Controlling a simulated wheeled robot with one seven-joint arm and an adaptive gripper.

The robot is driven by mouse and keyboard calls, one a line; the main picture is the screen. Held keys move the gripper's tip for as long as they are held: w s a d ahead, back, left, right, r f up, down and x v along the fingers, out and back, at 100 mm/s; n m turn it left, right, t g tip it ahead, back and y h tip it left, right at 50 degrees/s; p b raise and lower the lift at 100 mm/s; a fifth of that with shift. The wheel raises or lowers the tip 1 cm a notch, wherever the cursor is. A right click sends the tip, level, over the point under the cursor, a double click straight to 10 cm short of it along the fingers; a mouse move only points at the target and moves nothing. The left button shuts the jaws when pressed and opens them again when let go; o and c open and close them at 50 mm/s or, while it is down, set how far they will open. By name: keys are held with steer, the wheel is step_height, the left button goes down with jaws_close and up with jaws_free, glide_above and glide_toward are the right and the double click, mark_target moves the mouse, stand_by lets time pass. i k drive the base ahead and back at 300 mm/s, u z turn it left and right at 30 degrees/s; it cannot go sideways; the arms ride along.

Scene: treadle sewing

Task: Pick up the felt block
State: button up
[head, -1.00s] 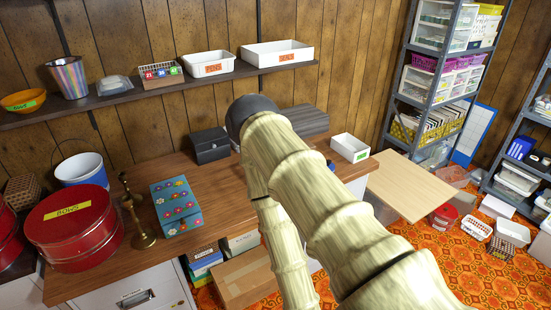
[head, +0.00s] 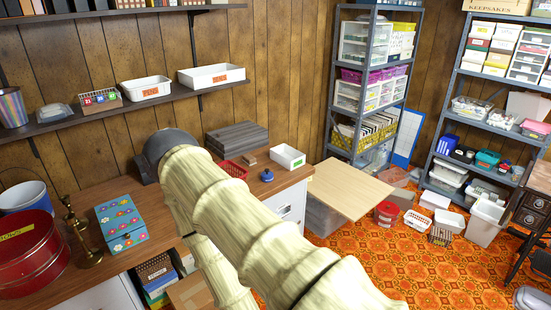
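I cannot say for sure which thing is the felt block. A small brown block (head: 249,159) lies on the wooden desk top, right of my arm and beside a red basket (head: 232,169). A larger grey layered stack (head: 237,138) lies behind it against the wall. My pale, ribbed arm crosses the middle of the head view and hides part of the desk. My gripper does not show, so its hold and its place relative to the block cannot be seen.
A white bin (head: 287,157) and a blue lidded pot (head: 267,175) stand near the desk's right end. A light wooden board (head: 350,188) juts out beyond it. A flowered box (head: 122,222), brass candlestick (head: 80,235) and red tin (head: 28,250) crowd the left.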

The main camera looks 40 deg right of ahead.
mark_target(248, 158)
steer(key=z, duration=0.9)
steer(key=i, duration=1.4)
steer(key=u, duration=0.05)
